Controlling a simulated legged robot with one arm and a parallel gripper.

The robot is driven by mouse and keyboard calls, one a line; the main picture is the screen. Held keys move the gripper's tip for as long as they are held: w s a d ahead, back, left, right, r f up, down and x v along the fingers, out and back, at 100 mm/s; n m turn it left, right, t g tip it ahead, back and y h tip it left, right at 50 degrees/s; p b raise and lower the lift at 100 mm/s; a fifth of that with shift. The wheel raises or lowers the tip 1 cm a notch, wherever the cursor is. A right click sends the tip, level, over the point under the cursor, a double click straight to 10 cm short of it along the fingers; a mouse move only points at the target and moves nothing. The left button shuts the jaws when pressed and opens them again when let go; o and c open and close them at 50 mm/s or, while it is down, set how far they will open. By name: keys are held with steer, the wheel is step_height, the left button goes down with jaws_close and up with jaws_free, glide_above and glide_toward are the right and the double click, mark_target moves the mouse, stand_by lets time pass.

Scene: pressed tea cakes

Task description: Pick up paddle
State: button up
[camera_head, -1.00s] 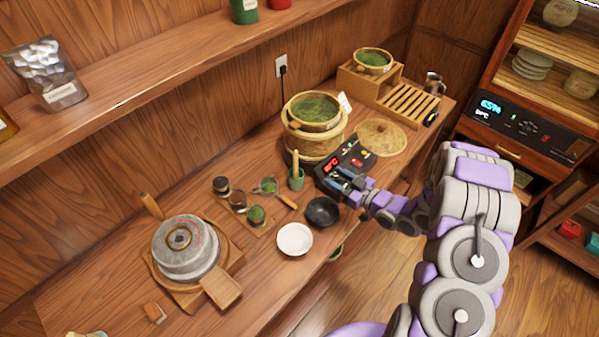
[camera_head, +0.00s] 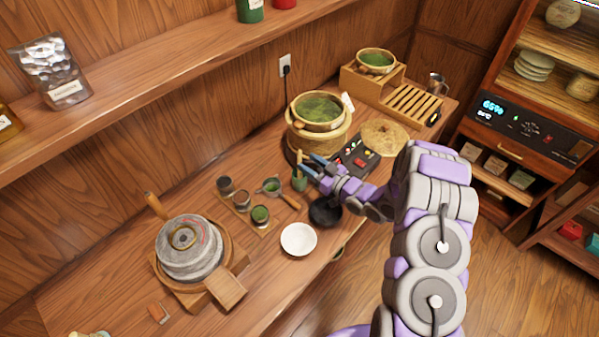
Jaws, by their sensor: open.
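The wooden paddle (camera_head: 299,157) stands upright in a small green cup (camera_head: 299,182), with only its pale upper part showing. The fingertips are very close to the paddle. I cannot tell whether they touch it or are on either side of it.
A bamboo steamer (camera_head: 318,140) with green tea stands behind, a control panel (camera_head: 357,158) to the right. Small jars (camera_head: 241,201) and a stone mill (camera_head: 189,250) are left.

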mark_target(301, 156)
steer(key=shift+x, duration=1)
steer(key=x, duration=0.4)
steer(key=shift+r, duration=0.4)
steer(key=shift+w+a+f, duration=0.1)
steer(key=shift+w+a, duration=0.15)
steer(key=shift+a, duration=0.2)
steer(key=shift+c, duration=0.4)
steer(key=shift+d, duration=0.15)
steer(key=c, duration=0.3)
jaws_close()
